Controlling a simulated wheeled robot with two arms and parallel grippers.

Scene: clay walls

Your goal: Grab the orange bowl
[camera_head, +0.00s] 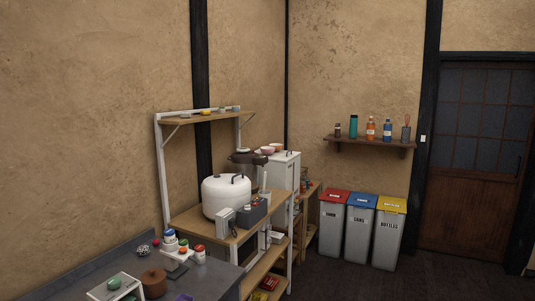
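No orange bowl can be made out for certain. A small orange-yellow dish-like item (205,112) sits on the top shelf of the white-framed rack (160,165), between other small items. Two small bowls, one pinkish (267,150) and one brownish-orange (276,146), stand on top of a white cabinet (285,172) behind the rack. They are too small to tell their exact colour. Neither of my grippers shows in the head view.
A white rounded cooker (226,195) stands on the rack's middle shelf. A dark counter (75,275) with bottles and a brown pot (153,283) fills the lower left. Three bins stand by the back wall, with a red-lidded one (332,222) leftmost. Floor at lower right (440,285) is clear.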

